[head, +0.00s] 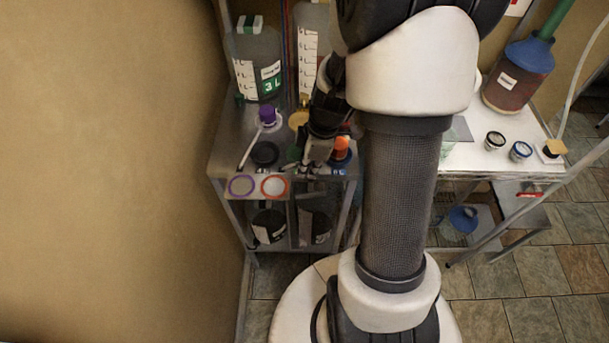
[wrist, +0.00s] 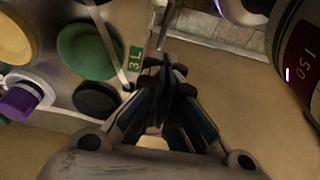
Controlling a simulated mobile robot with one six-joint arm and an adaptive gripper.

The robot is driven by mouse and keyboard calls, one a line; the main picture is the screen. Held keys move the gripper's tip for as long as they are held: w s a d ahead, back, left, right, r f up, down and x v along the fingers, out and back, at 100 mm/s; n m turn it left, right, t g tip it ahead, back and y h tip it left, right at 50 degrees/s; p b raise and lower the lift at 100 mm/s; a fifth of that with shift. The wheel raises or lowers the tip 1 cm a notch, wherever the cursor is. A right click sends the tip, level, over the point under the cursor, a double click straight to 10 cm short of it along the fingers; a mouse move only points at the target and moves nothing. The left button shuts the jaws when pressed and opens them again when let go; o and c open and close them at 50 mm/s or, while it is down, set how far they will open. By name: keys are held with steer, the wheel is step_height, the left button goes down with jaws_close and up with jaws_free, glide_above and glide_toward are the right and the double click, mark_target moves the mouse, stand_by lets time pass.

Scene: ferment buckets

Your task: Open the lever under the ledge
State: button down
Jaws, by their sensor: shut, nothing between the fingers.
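My gripper (head: 318,150) is low over the front edge of the steel cart top (head: 228,150) in the head view. In the wrist view my gripper (wrist: 166,75) is shut with nothing between its fingertips. A thin metal bar (wrist: 110,42) runs near that edge, and another bar (wrist: 165,25) lies above the fingertips in the picture. I cannot tell whether either is the lever. No lever shows clearly in the head view, where my arm and gripper cover part of the edge.
A purple-capped item (head: 267,115), a black lid (head: 265,153) and an orange-topped item (head: 341,148) stand on the cart. A green lid (wrist: 88,50) shows in the wrist view. A 3 L container (head: 257,65) stands behind. A wall (head: 110,150) borders the left side.

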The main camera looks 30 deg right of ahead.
mark_target(298, 195)
steer(key=f+b, duration=0.1)
steer(key=f, duration=0.2)
steer(key=a+f+b, duration=0.1)
steer(key=f, duration=0.1)
steer(key=w+f, duration=0.1)
steer(key=f, duration=0.2)
steer(key=shift+a+f+b, duration=0.2)
steer(key=shift+f+b, duration=0.15)
steer(key=shift+b, duration=0.05)
steer(key=shift+a+f+b, duration=0.1)
steer(key=shift+f+b, duration=0.4)
steer(key=shift+b, duration=0.7)
steer(key=shift+r, duration=0.3)
steer(key=shift+r+p, duration=0.4)
steer(key=shift+r, duration=0.25)
